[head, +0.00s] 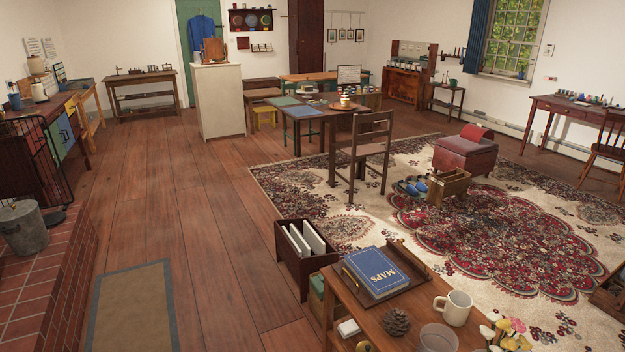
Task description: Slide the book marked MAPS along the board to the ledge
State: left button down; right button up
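The blue book marked MAPS (372,268) lies flat, cover up, on a brown wooden board (418,283) on the table at the lower right of the head view. The title reads upside down from here. A raised dark wooden strip, which looks like the ledge (408,257), runs along the board's right side. A bare strip of board shows between the book and this ledge. A thin brass-coloured piece lies along the book's left side. Neither of my grippers is in the head view, and nothing touches the book from above.
On the same wooden table (372,318) stand a cream mug (455,308), a pine cone (397,322), a clear glass (438,338) and flowers (508,336). A dark crate (292,262) with white boards stands behind it on the floor. The plank floor at left is open.

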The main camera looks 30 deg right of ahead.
aim_at(379, 275)
jog(key=i+z, duration=0.2)
jog(key=z, duration=0.25)
jog(key=i+j+z, duration=0.15)
jog(key=z, duration=0.25)
jog(key=i+j+z, duration=0.15)
jog(key=z, duration=0.3)
jog(key=i+j+z, duration=0.15)
jog(key=z, duration=0.25)
jog(key=i+j+z, duration=0.1)
jog(key=j+z, duration=0.35)
jog(key=l, duration=0.1)
